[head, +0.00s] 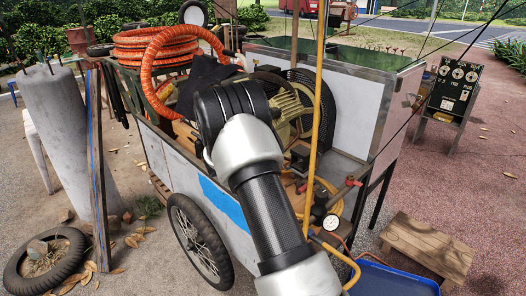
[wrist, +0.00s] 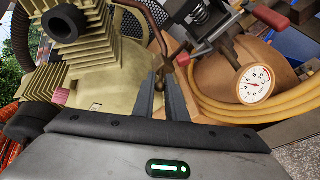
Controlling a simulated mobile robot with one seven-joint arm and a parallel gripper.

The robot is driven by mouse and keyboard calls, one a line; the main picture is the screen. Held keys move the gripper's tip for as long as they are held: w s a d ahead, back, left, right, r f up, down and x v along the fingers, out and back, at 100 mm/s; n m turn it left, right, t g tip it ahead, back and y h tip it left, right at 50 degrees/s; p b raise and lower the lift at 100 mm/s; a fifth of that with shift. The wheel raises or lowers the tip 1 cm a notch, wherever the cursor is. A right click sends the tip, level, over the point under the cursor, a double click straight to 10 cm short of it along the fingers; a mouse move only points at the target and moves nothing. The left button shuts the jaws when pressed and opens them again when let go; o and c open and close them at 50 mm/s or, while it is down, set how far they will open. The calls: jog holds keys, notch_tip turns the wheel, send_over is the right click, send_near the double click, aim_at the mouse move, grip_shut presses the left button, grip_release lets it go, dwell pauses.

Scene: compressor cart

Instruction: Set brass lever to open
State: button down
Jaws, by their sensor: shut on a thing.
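In the wrist view my gripper (wrist: 165,78) reaches in between the finned compressor block and the gauge, with its two dark fingers close together. It is shut on a small part at the fingertips, which I take to be the brass lever (wrist: 183,60); little of it shows, and its angle is hard to tell. A dark metal fitting (wrist: 205,25) stands just beyond the fingertips. In the head view my own arm hides the gripper and the lever.
A white pressure gauge (wrist: 255,84) sits right of the fingers; it also shows in the head view (head: 331,222). The finned compressor (wrist: 85,65) is close on the left. Red-handled valves (head: 352,182), a yellow pipe (head: 317,110) and a coiled orange hose (head: 165,50) crowd the cart.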

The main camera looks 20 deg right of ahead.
jog(key=r+y+p, duration=0.2)
jog(key=p, duration=0.1)
jog(key=shift+d+g, duration=0.2)
jog(key=shift+g, duration=0.2)
jog(key=p, duration=0.2)
jog(key=y+p, duration=0.1)
jog(key=p, duration=0.1)
jog(key=shift+w+d+r+g+p, duration=0.1)
jog(key=shift+d+r+g+p, duration=0.1)
jog(key=shift+r+g+p, duration=0.15)
jog(key=p, duration=0.2)
jog(key=y+p, duration=0.1)
jog(key=shift+w+d+r+m+g+y+p, duration=0.1)
jog(key=shift+d+r+m+g+y+p, duration=0.05)
jog(key=shift+m+g+y+p, duration=0.15)
jog(key=p, duration=0.2)
jog(key=y+p, duration=0.1)
jog(key=p, duration=0.1)
jog(key=shift+w+d+g+y+p, duration=0.1)
jog(key=shift+d+g+y+p, duration=0.15)
jog(key=shift+y+p, duration=0.1)
jog(key=shift+f+p, duration=0.3)
jog(key=shift+p, duration=0.2)
jog(key=c, duration=1.8)
grip_release()
jog(key=shift+o, duration=0.2)
